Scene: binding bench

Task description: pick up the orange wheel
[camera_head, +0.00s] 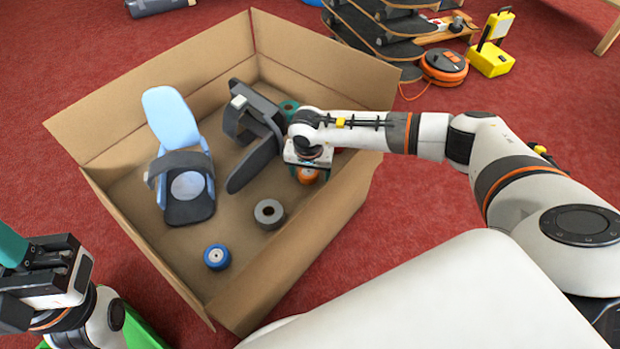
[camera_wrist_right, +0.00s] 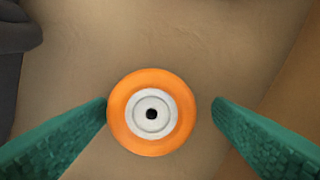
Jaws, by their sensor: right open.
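The orange wheel (camera_wrist_right: 126,124) has a white hub with a dark centre hole. It lies on the floor of the cardboard box, and its orange side also shows in the head view (camera_head: 307,176) below my right gripper. My right gripper (camera_wrist_right: 160,106) is open, with one green finger on each side of the wheel in the wrist view. The left finger's tip appears close to the wheel's edge, with a wider gap on the right. Contact cannot be told. My left gripper is at the lower left of the head view, outside the box, only partly in frame.
The open cardboard box (camera_head: 330,85) has high walls around my right gripper. Inside are a blue wheel (camera_head: 217,257), a grey wheel (camera_head: 269,213), a blue-and-dark binding (camera_head: 175,122), a dark binding (camera_head: 258,160) and a green wheel (camera_head: 288,106). Red carpet surrounds the box.

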